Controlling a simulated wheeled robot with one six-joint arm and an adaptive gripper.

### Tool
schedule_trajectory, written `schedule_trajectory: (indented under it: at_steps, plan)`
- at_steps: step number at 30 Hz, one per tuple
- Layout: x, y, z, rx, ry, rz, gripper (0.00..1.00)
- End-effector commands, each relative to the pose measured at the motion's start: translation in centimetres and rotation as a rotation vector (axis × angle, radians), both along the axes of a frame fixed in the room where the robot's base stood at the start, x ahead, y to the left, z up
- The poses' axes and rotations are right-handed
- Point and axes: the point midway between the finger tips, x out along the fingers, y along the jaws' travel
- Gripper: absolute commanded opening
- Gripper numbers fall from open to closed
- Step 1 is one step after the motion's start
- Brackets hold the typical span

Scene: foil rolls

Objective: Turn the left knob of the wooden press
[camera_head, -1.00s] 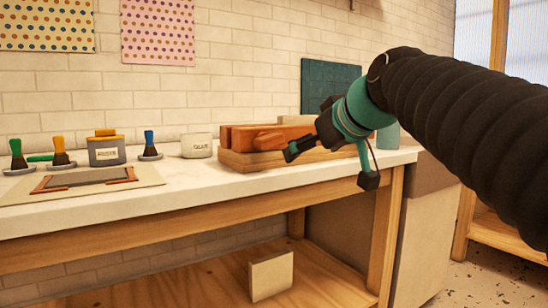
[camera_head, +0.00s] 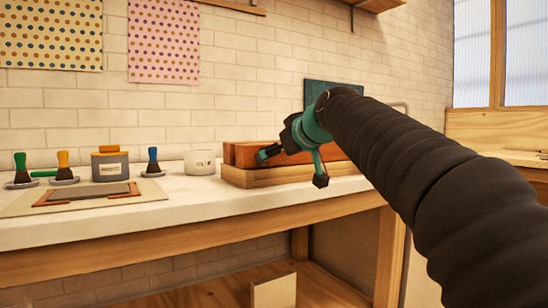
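The wooden press (camera_head: 240,178) sits on the right part of the white counter, a reddish-brown block on a lighter wooden base. My gripper (camera_head: 294,168) is in front of the press, with its dark and teal fingers spread apart. One finger reaches left across the front of the press and the other hangs down in front of its base. I see nothing held between them. The left knob is not clearly visible; it may be hidden behind the finger. I cannot tell whether the gripper touches the press.
A white glue pot (camera_head: 200,163) stands just left of the press. Further left are a grey labelled container (camera_head: 110,168), several brushes on small dishes, and a framed board (camera_head: 85,196). A teal panel (camera_head: 330,90) leans behind the press. The counter front (camera_head: 140,222) is clear.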

Motion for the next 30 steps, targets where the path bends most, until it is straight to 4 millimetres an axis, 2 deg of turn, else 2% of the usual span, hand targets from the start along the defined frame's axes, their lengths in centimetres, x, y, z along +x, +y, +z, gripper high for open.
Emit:
schedule_trajectory:
  at_steps: [7, 19, 26, 30]
  plan:
    - [2.3, 1.3, -1.1, 0.001, 0.001, 0.001, 0.94]
    - [2.7, 1.6, -1.3, 0.001, 0.0, 0.0, 0.94]
    - [2.7, 1.6, -1.3, 0.001, 0.0, 0.0, 0.36]
    - [2.8, 1.6, -1.3, 0.004, 0.003, 0.0, 0.34]
